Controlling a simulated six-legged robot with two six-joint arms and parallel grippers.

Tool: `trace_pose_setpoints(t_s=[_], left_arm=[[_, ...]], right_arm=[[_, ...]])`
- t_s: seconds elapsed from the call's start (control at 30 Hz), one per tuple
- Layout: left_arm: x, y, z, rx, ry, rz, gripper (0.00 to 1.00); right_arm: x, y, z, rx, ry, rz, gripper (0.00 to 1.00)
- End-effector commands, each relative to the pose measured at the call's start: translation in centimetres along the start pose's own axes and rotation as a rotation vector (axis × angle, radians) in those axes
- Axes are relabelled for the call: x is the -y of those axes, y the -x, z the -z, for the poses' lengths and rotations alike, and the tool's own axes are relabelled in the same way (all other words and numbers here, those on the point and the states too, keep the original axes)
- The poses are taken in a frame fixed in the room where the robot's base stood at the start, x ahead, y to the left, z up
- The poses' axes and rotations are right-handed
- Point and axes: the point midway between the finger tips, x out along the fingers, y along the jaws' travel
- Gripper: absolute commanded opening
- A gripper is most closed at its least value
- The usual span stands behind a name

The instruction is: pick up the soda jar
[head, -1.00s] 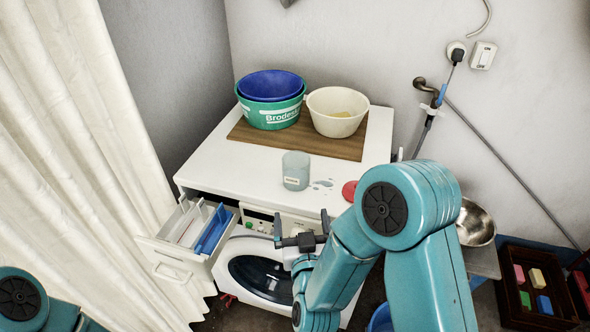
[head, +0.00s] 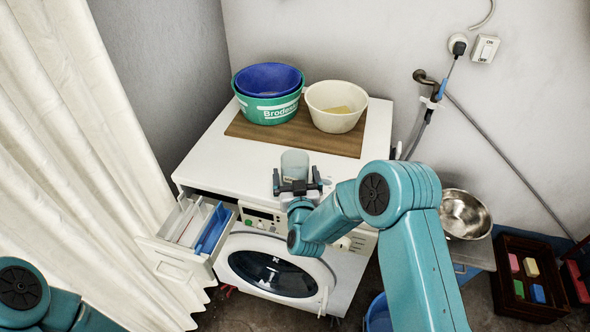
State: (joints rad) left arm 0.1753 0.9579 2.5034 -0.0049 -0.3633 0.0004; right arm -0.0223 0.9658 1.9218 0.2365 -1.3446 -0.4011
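The soda jar (head: 295,161), a pale translucent cylinder with a small label seen earlier, stands upright on the white top of the washing machine (head: 212,158). My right gripper (head: 297,178) is open at the near side of the jar. Its two fingers are spread wider than the jar, one to the left and one to the right. The gripper hides the lower part of the jar, so I cannot tell whether the fingers touch it. My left arm shows only at the bottom left corner; its gripper is out of view.
Behind the jar, a wooden board (head: 250,132) carries a green tub (head: 268,111) with a blue bowl (head: 268,77) inside, and a cream bowl (head: 335,119). An open detergent drawer (head: 170,250) sticks out at the front left. A metal basin (head: 465,214) stands to the right.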

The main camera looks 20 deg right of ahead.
Motion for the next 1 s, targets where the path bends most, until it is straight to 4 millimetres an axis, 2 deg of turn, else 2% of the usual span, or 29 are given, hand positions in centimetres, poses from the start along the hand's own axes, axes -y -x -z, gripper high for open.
trace_pose_setpoints(t_s=[0.17,0.2,0.37,0.4,0.83,1.0], left_arm=[[0.0,0.0,-0.1,0.001,0.001,0.000,0.38],[0.0,0.0,-0.1,0.002,0.001,0.000,0.38],[0.0,0.0,-0.1,0.001,0.001,0.000,0.38],[0.0,0.0,0.0,0.001,0.001,0.000,0.38],[0.0,0.0,-0.1,0.001,0.001,0.000,0.38],[0.1,-0.1,-0.1,0.001,0.001,0.000,0.38]], right_arm=[[0.1,0.0,0.1,-0.001,0.000,0.002,1.00],[0.1,0.0,0.1,-0.001,0.000,0.002,0.97],[0.1,0.0,0.0,0.000,0.000,0.001,0.45],[0.1,0.0,0.0,0.001,0.000,0.001,0.42],[0.1,0.1,-0.3,0.010,0.001,0.002,0.42],[0.1,0.1,1.0,0.007,0.002,0.003,0.42]])
